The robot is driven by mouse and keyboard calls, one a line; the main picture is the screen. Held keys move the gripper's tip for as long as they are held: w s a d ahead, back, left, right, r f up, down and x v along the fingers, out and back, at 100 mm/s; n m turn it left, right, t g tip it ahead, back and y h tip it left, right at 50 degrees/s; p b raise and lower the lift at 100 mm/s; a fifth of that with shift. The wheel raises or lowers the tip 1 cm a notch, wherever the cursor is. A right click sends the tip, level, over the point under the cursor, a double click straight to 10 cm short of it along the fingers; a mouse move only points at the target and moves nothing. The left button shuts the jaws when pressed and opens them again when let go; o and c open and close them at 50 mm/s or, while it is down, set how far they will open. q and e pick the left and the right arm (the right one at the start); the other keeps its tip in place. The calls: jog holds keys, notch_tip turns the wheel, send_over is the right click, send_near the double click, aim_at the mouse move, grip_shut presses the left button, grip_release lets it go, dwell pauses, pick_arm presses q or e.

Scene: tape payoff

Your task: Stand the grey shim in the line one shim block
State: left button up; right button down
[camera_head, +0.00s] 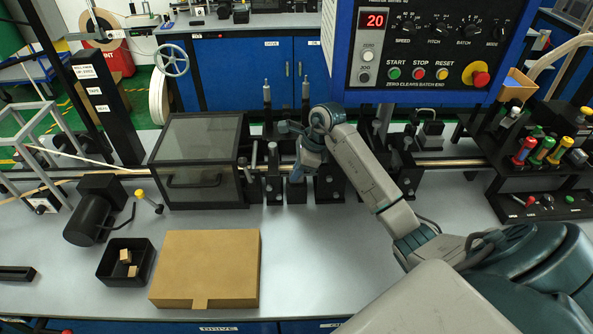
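My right arm reaches in from the lower right, and its gripper (305,158) hangs over the row of black blocks behind the table's middle. The fingers are small and dark here, and I cannot tell whether they are open, shut or holding anything. Dark blocks stand under and beside it, one at its left (273,189) and one at its right (330,184). I cannot tell which of them is the line one shim block. I cannot make out the grey shim; it may be hidden by the gripper or too small. My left gripper is not in view.
A black-framed clear-lidded box (200,165) stands left of the gripper. A cardboard box (206,268) and a black tray (106,272) with small tan blocks lie in front. The control panel (428,45) hangs above, and a tool rack (520,190) stands right. The front-middle table is clear.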

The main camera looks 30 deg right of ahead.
jog(key=shift+f, duration=0.15)
jog(key=c, duration=1.6)
grip_release()
jog(key=shift+d+r+b, duration=0.2)
jog(key=shift+r+b, duration=0.1)
jog(key=b+v, duration=0.3)
jog(key=v, duration=0.7)
jog(key=shift+s, duration=0.15)
